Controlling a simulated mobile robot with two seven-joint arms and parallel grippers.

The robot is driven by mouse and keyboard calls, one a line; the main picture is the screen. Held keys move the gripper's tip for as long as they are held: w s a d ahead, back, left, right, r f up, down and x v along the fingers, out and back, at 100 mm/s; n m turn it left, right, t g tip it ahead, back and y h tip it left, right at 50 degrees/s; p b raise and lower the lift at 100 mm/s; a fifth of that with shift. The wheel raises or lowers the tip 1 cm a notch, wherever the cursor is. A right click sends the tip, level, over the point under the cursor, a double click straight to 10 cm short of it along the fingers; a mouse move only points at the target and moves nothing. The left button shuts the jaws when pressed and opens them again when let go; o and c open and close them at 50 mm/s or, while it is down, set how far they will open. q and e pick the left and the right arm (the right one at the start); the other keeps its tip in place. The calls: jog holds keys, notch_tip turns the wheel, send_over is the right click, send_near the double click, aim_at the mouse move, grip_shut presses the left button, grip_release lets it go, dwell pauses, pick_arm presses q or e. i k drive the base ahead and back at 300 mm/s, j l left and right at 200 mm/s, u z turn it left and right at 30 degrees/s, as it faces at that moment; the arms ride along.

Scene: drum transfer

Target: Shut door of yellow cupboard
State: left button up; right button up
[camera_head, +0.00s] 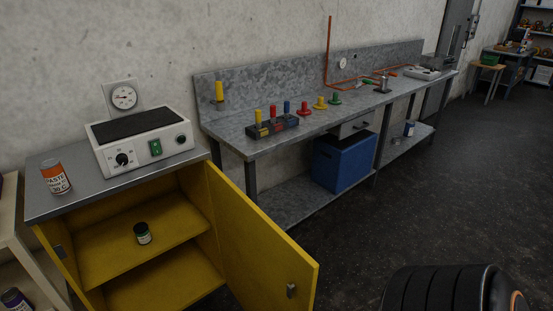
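The yellow cupboard (72,262) stands at the lower left under a grey top. Its door (255,245) is hinged on the right side and stands wide open, swung out toward the lower right. A small dark handle (291,290) sits near the door's free edge. Inside, a small dark jar with a green label (143,233) stands on the yellow shelf (110,255). The bottom of the cupboard and door is cut off by the picture edge. Neither of my grippers is in view.
A white device with knobs (140,145) and an orange-and-white can (55,177) stand on the cupboard top. A long grey workbench (245,140) with a blue bin (342,162) below it runs to the right. Dark floor (430,190) is open at the right.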

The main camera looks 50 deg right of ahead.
aim_at(259, 260)
jog(key=k+l, duration=0.25)
jog(key=l, duration=0.15)
jog(key=k+l, duration=0.2)
jog(key=l, duration=0.65)
jog(key=k+l+u, duration=0.1)
jog(key=l, duration=0.35)
